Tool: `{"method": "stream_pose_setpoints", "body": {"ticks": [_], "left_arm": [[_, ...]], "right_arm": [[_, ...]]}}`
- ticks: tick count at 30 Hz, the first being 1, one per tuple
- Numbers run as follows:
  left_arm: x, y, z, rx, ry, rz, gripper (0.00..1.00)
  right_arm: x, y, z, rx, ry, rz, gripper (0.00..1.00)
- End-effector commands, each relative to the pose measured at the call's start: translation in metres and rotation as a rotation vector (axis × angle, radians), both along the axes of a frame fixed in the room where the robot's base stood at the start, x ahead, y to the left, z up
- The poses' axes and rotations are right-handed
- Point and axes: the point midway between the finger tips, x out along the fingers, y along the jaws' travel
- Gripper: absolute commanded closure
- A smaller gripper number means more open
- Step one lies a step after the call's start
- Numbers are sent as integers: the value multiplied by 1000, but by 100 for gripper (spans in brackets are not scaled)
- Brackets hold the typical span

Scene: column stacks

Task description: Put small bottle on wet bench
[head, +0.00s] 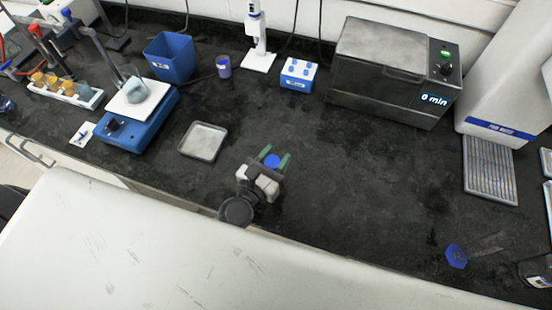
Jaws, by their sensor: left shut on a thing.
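The small bottle (271,161) shows only as a round blue cap seen from above; its body is hidden below the cap and by the gripper. My left gripper (273,161) is shut on it, with one green fingertip on each side of the cap. They are over the front middle of the black wet bench (330,190). I cannot tell whether the bottle touches the bench top. My right gripper is not in view.
A metal tray (203,141) lies left of the gripper. A clear cylinder with a blue base (456,256) is at right.

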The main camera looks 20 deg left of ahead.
Motion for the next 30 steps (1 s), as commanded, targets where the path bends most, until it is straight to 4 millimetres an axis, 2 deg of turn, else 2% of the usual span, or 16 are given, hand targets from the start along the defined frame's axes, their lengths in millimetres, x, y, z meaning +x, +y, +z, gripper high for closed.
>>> {"method": "stream_pose_setpoints", "body": {"ticks": [9,10,15,26,30], "left_arm": [[0,0,-3,-1,-2,1,100],[0,0,-3,0,-1,1,61],[0,0,-2,0,0,1,37],[-2,0,3,0,1,0,37],[-25,6,-3,1,3,0,37]], "right_arm": [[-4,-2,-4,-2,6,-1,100],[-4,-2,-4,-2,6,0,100],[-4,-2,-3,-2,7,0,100],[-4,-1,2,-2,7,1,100],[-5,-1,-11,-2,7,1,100]]}}
